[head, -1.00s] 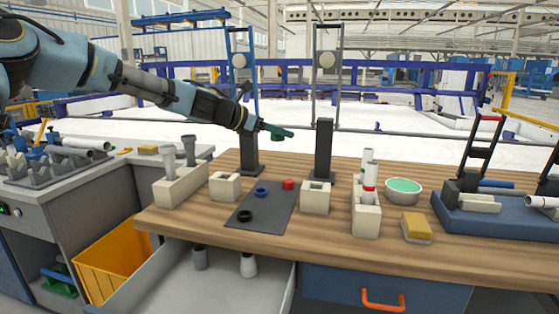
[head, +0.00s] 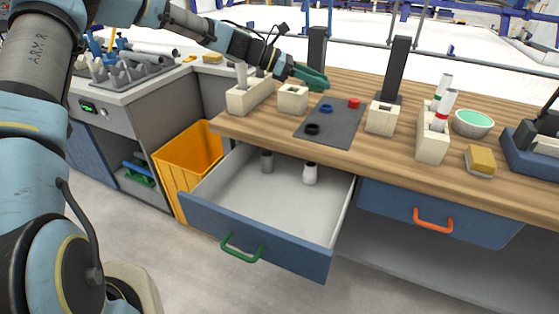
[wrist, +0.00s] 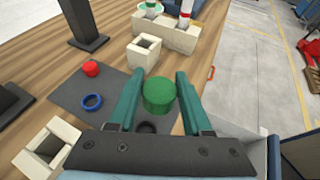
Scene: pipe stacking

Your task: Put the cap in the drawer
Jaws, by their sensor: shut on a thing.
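My gripper (head: 318,78) is above the workbench, behind the open drawer. Its green fingers are shut on a green cap (wrist: 158,95), which sits between them in the wrist view. In the head view the fingers mostly hide the cap. The drawer (head: 285,222) with the green handle is pulled open below the bench, lower in the head view than my gripper. A grey piece (head: 267,161) and a white piece (head: 310,174) stand inside it, and its front part is empty.
A dark mat (head: 340,132) holds a red cap (head: 353,103), a blue ring (head: 326,108) and a black ring (head: 312,129). Beige blocks stand around it, some with pipes. A yellow bin (head: 187,160) is left of the drawer. An orange-handled drawer (head: 430,205) is shut.

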